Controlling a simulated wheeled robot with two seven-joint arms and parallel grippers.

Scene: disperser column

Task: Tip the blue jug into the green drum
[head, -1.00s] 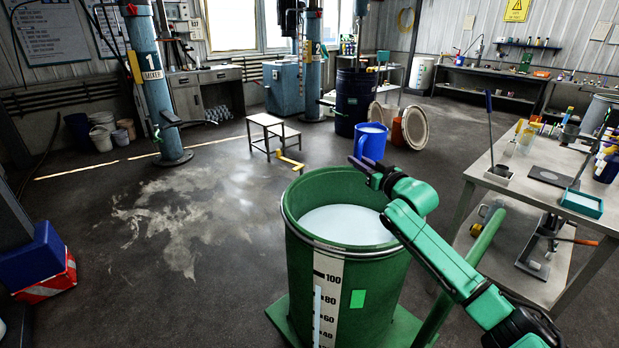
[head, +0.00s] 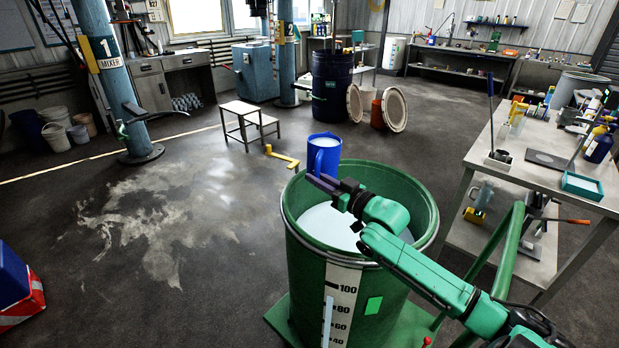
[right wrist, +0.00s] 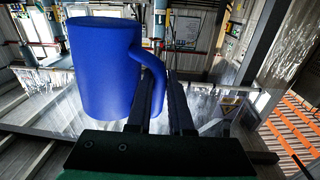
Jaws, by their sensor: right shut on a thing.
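The blue jug (head: 323,155) is held upright, with something pale at its open top. In the head view it shows behind the far rim of the green drum (head: 362,298); how high it is above the rim is hard to tell. My right gripper (head: 328,184) reaches across over the drum's opening and is shut on the jug's handle. In the right wrist view the jug (right wrist: 100,70) stands left of the fingers (right wrist: 163,100), with its handle at them. The drum holds pale liquid (head: 332,223) below its rim. My left gripper is not in view.
A steel bench (head: 497,187) with bottles and a teal tray stands right of the drum. A small step stool (head: 240,118) and a yellow floor bracket (head: 282,157) lie beyond it.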

